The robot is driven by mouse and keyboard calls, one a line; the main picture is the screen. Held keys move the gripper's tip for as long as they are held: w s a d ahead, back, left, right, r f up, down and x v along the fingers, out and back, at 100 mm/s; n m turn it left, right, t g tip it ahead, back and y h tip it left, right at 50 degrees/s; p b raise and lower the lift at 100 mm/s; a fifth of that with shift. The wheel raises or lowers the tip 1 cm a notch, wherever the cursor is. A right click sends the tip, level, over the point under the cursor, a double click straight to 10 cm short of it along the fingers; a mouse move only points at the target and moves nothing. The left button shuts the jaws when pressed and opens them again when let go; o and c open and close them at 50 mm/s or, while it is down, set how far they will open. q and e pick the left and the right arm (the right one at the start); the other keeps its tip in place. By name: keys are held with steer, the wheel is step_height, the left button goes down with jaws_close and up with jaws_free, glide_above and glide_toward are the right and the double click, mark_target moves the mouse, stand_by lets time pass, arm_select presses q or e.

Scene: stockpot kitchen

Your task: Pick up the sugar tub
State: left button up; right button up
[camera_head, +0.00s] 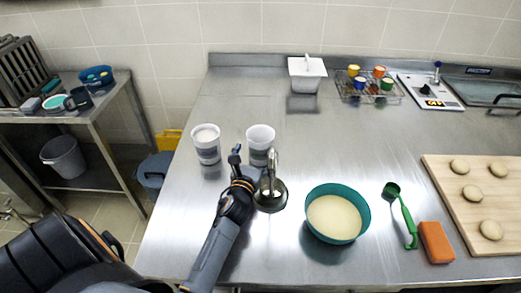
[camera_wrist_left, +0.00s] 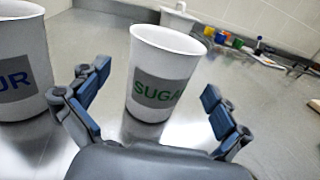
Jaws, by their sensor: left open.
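The sugar tub (camera_head: 259,136) is a white, tapered tub standing upright on the steel table, left of centre. In the left wrist view the tub (camera_wrist_left: 166,65) shows a grey label with green SUGAR lettering. My left gripper (camera_head: 254,164) is open at the tub's near side. In the left wrist view the open fingers (camera_wrist_left: 152,105) frame the tub, which stands beyond them with visible gaps on both sides. I see no contact. My right gripper does not show.
A second white tub (camera_head: 206,146), lettered "UR" in blue (camera_wrist_left: 18,70), stands close to the left. A teal bowl (camera_head: 366,211), green scoop (camera_head: 402,212), orange sponge (camera_head: 436,242) and wooden board (camera_head: 470,222) lie right.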

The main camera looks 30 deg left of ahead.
mark_target(263, 135)
arm_select(q)
steer(key=x, duration=0.4)
steer(key=shift+w+a+p, duration=0.1)
steer(key=shift+w+p, duration=0.2)
steer(key=shift+w, duration=0.1)
steer(key=shift+s, duration=0.1)
steer(key=shift+c, duration=1.3)
steer(key=c, duration=1.1)
